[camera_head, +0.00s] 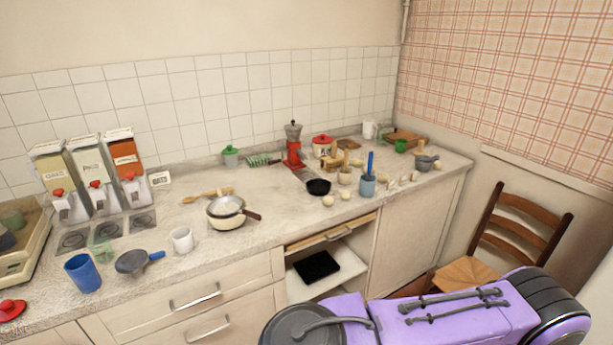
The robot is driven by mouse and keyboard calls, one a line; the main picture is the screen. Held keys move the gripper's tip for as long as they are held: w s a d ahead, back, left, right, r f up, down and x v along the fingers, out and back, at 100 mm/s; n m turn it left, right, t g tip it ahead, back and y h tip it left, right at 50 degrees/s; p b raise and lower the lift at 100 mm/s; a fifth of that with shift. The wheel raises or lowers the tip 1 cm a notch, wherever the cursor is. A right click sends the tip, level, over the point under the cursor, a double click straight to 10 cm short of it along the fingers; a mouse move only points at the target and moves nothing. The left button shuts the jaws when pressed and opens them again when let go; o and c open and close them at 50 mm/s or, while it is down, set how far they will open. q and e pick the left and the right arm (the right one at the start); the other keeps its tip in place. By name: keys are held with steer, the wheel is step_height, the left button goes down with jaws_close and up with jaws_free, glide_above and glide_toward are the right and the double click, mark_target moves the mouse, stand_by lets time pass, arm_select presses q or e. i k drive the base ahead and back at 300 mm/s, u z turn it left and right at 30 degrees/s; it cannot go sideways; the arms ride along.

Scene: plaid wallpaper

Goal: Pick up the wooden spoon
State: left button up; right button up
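A wooden spoon (205,195) lies on the worktop, just behind a cream pot with a metal sieve or lid on it (226,207). Neither of my grippers shows in the head view. A purple and black part of my own body fills the lower right.
The worktop (275,222) holds a white mug (182,240), a blue cup (83,272), a dark blue-handled pan (138,261) and three dispensers at left. A red coffee grinder (293,146) and several small items stand right. A chair (505,240) is beyond the counter's end.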

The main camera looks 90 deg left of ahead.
mark_target(188, 201)
steer(key=u, duration=0.05)
steer(key=i, duration=0.15)
steer(key=u, duration=1.35)
